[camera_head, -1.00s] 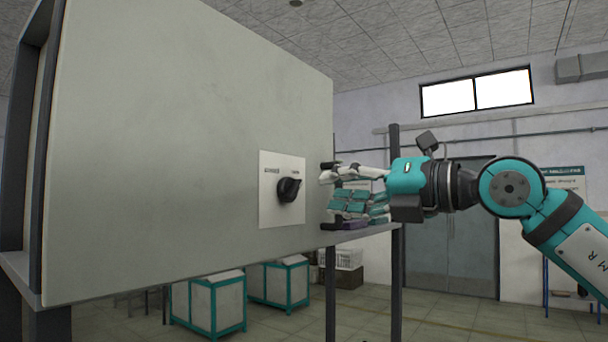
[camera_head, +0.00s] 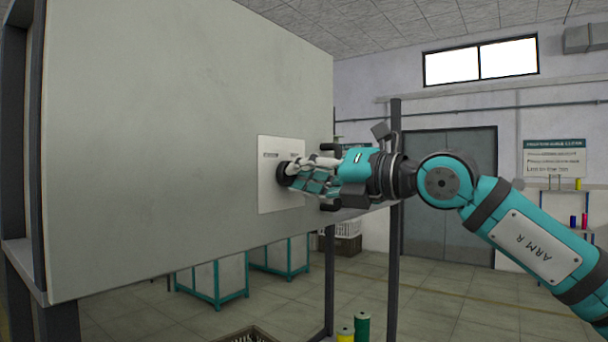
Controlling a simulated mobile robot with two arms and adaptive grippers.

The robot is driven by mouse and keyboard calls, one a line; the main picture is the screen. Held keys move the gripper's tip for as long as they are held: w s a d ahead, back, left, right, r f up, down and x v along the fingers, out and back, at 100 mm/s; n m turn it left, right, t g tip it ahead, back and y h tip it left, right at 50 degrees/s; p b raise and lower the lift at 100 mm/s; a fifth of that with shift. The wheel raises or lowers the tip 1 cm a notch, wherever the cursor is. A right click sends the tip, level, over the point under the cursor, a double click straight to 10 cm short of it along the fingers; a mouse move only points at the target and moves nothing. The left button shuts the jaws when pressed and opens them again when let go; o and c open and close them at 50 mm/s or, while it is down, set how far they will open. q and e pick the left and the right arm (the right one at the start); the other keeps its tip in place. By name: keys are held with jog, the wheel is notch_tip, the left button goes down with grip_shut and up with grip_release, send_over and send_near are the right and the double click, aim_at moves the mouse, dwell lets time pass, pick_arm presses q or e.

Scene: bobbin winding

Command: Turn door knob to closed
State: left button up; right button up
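The black door knob (camera_head: 283,174) sits on a white square plate (camera_head: 268,206) on the large pale grey door panel (camera_head: 160,130). The plate has small labels near its top that I cannot read. My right gripper (camera_head: 296,174) comes in from the right and its fingers are at the knob, covering its right part. The fingers look bent around the knob's side, but whether they grip it firmly I cannot tell. My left gripper is not in view.
A dark frame post (camera_head: 394,250) stands behind my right arm. Teal-framed boxes (camera_head: 213,281) stand on the floor below the panel. Green and yellow spools (camera_head: 361,328) show at the bottom. A grey double door (camera_head: 450,220) is in the back wall.

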jog(key=shift+f, duration=0.1)
grip_shut()
jog(key=shift+f+n+b, duration=0.1)
jog(key=shift+n+b, duration=1.3)
jog(key=shift+n, duration=0.1)
jog(key=n+b, duration=0.1)
jog(key=n, duration=0.2)
jog(key=shift+n, duration=0.3)
jog(key=n+b, duration=0.1)
jog(key=n, duration=0.1)
jog(key=shift+n, duration=0.4)
jog(key=n, duration=0.8)
jog(key=shift+w+n, duration=0.1)
jog(key=shift+n, duration=0.3)
